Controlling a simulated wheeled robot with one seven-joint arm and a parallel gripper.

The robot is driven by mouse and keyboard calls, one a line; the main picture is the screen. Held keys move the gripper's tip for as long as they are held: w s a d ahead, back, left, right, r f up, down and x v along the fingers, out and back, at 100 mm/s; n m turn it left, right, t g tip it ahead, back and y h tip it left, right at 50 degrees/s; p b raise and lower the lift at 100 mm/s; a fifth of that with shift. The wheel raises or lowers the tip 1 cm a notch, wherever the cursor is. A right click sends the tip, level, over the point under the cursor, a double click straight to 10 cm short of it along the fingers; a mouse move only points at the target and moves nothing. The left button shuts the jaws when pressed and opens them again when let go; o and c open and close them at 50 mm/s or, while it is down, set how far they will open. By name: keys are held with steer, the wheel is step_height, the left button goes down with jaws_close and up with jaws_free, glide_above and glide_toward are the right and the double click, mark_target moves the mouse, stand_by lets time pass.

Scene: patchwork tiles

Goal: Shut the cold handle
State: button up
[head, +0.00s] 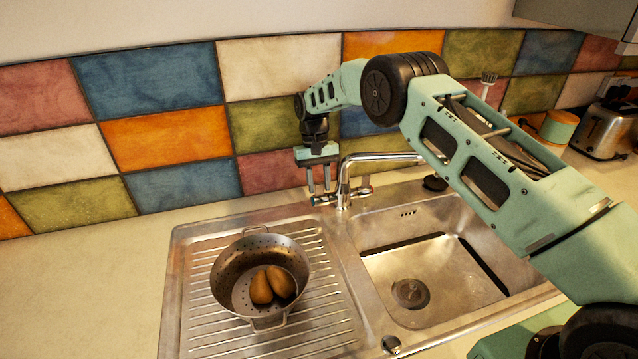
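The chrome mixer tap (344,182) stands at the back of the steel sink, with its spout reaching right over the basin. One handle (324,199) sticks out to the left of the tap body and another (364,188) to the right. Their hot and cold marks are too small to read. My gripper (319,191) points down just left of the tap body, its two fingers apart. The fingertips are right at the left handle. I cannot tell whether they touch it. No clear water stream shows under the spout.
A metal colander (225,270) holding two brown pear-like things sits on the ribbed drainboard (195,325). The basin (450,275) looks empty. A tiled wall is close behind the tap. A toaster (602,130) and an orange-and-green pot (558,127) stand at the right.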

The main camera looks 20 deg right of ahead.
mark_target(319, 194)
steer(key=shift+o, duration=0.9)
step_height(319, 194, up, 10)
steer(key=b, duration=0.3)
steer(key=shift+b, duration=0.3)
